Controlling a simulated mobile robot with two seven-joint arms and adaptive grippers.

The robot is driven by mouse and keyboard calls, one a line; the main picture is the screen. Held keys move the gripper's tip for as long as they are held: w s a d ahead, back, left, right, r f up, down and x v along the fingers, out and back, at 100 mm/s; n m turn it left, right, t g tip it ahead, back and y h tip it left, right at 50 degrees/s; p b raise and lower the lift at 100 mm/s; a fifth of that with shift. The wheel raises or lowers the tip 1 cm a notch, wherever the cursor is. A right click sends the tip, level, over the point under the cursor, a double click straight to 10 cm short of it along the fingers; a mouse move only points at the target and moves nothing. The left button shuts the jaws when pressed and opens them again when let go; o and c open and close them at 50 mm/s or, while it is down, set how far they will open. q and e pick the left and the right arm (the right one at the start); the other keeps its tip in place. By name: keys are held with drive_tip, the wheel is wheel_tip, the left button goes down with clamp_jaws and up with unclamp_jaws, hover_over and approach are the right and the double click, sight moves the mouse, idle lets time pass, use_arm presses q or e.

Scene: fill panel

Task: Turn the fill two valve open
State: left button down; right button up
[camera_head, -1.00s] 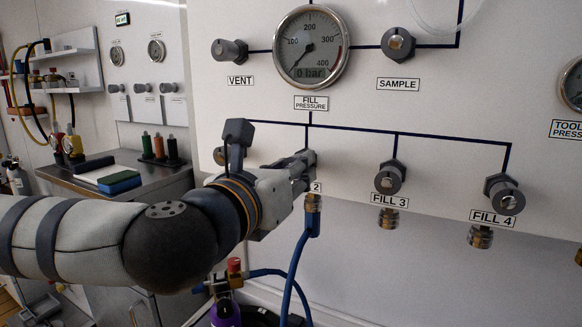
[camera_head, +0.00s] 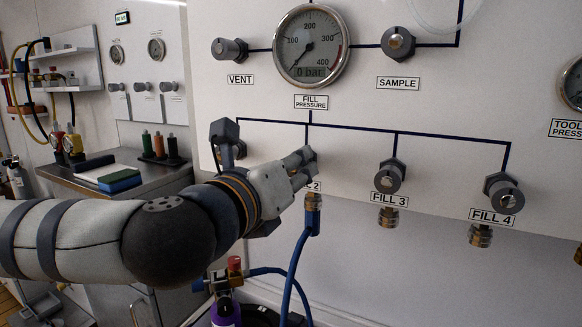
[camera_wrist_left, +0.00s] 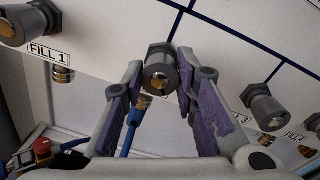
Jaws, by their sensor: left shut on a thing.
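The fill two valve (camera_wrist_left: 160,72) is a dark grey round knob with a hex collar on the white panel. In the left wrist view it sits between the two purple-padded fingers of my left gripper (camera_wrist_left: 158,92), which is shut on it. In the head view my left gripper (camera_head: 303,162) covers most of this valve and its label, of which the "2" shows. A brass fitting with a blue hose (camera_head: 303,245) hangs just below. My right gripper is in neither view.
The fill 3 valve (camera_head: 390,176) and fill 4 valve (camera_head: 504,193) stick out to the right. The fill 1 valve (camera_wrist_left: 28,22) is on the other side. The fill pressure gauge (camera_head: 311,45) above reads 0 bar. A side bench (camera_head: 70,178) stands at left.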

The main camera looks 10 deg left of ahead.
use_arm(q)
drive_tip(key=c, duration=1.3)
unclamp_jaws()
drive_tip(key=v, duration=0.7)
drive_tip(key=shift+s+a, duration=0.1)
drive_tip(key=shift+s, duration=0.15)
